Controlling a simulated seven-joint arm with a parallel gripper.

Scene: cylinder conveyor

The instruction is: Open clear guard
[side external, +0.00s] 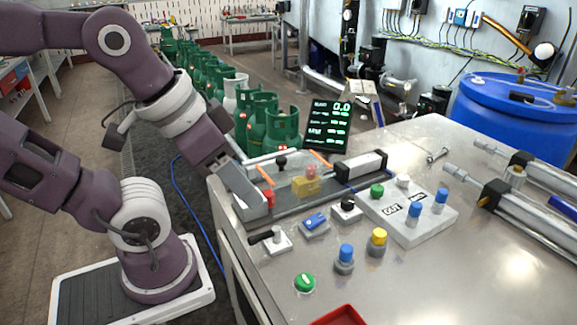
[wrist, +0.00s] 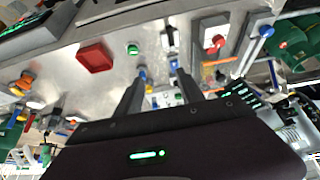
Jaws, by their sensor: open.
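The clear guard (side external: 288,170) is in the side external view, a see-through cover with orange strips at its edges. It sits over a dark fixture on the steel bench, and a yellow block (side external: 306,186) shows through it. I cannot tell how far the guard is tilted. My gripper (side external: 256,207) is low at the left end of this fixture, close to a red button (side external: 269,197). In the wrist view my gripper (wrist: 158,77) has its two fingers apart, with nothing seen held. The guard is not clear in the wrist view.
A black-and-silver cylinder (side external: 361,166) lies right of the guard. A black-handled switch (side external: 272,236), green button (side external: 304,282), blue knob (side external: 345,253) and yellow knob (side external: 378,237) stand in front. A display (side external: 328,126) stands behind. A red tray (side external: 338,316) is at the front edge.

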